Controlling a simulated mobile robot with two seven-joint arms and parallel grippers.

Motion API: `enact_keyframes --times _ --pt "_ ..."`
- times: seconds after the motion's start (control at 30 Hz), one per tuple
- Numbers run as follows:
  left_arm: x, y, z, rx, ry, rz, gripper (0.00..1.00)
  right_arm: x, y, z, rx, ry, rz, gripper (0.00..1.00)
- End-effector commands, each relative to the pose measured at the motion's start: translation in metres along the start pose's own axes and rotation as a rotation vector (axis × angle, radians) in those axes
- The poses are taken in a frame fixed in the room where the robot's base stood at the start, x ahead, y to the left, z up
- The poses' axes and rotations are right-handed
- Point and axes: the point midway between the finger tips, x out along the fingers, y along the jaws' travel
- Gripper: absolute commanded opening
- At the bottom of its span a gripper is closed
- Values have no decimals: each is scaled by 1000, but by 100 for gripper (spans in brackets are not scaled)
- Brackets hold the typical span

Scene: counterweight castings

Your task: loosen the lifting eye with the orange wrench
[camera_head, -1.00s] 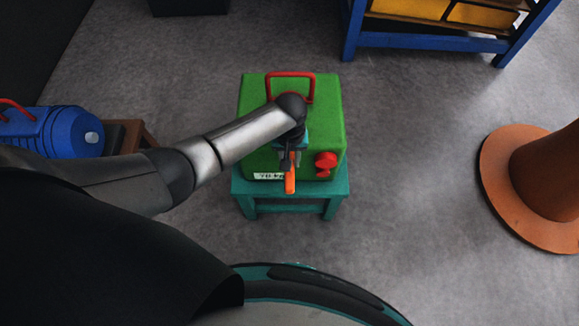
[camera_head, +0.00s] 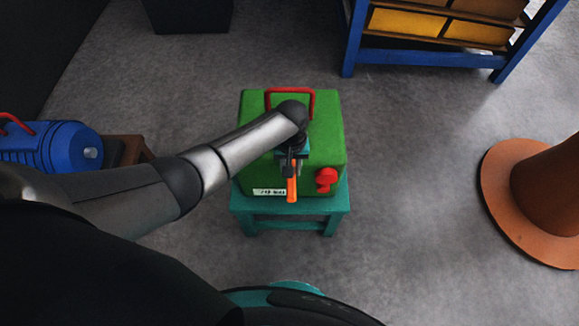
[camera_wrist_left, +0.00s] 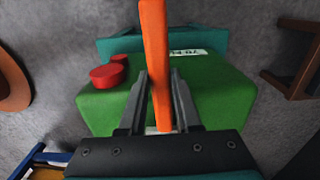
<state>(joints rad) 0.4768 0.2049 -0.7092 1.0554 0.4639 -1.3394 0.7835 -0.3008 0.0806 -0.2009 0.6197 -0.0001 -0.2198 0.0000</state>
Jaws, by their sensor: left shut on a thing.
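The orange wrench (camera_head: 291,188) is in my left gripper (camera_head: 291,166), with its free end pointing toward me over the front of the green casting (camera_head: 325,135). In the left wrist view, the wrench (camera_wrist_left: 156,50) runs up between the two fingers of the left gripper (camera_wrist_left: 160,85). A red arched handle (camera_head: 290,91) stands at the casting's back, partly behind my arm. A red knob-like piece (camera_head: 325,179) sits at its front right. I cannot tell which part is the lifting eye; the wrench's other end is hidden. My right gripper is out of view.
The casting rests on a teal stool (camera_head: 290,206) with clear floor around it. An orange cone (camera_head: 528,200) stands at right. A blue shelf (camera_head: 430,56) with yellow bins is at the back. A blue canister (camera_head: 52,148) is at left.

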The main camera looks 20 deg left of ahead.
Motion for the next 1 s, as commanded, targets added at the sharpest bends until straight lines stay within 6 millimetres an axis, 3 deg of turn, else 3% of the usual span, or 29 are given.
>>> enact_keyframes --times 1.0 --pt "0 34 -4 -173 2 0 0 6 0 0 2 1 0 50"
